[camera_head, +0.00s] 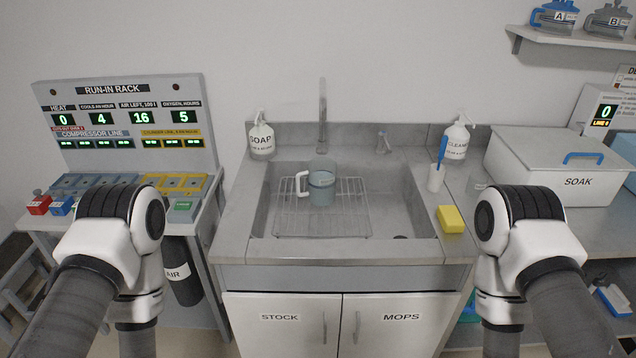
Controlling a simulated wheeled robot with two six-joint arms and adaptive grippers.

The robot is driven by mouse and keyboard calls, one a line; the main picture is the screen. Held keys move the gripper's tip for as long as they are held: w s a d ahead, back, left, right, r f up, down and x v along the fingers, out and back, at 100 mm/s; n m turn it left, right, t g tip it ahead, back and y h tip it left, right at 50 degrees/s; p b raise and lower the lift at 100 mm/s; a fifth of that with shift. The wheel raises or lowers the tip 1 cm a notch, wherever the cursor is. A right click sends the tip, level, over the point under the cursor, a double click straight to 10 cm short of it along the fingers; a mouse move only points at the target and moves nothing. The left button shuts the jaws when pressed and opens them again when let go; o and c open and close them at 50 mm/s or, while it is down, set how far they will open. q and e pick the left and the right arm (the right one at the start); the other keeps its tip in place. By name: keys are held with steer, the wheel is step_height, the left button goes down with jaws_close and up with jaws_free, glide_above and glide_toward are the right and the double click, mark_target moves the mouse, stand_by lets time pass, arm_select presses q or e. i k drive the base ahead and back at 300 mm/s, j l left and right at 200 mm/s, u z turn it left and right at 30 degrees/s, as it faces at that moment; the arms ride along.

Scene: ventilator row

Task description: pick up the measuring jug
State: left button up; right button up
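The measuring jug (321,187) is a grey-blue, see-through jug with a white handle on its left side. It stands upright on a wire rack (345,222) inside the sink basin. Both of my arms show at the bottom left and bottom right, bent down in front of the sink unit. Neither gripper's fingers are in view, and neither arm is near the jug.
A soap bottle (262,141) stands at the sink's back left and a cleaner bottle (455,142) at its back right. A yellow sponge (451,219) and a cup with a blue brush (436,179) stand on the right rim. A tap (322,115) rises behind the jug. A SOAK box (551,165) stands right.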

mark_target(316, 184)
steer(key=z, duration=1.75)
steer(key=u, duration=1.75)
steer(key=i+l+z, duration=0.3)
steer(key=i, duration=0.2)
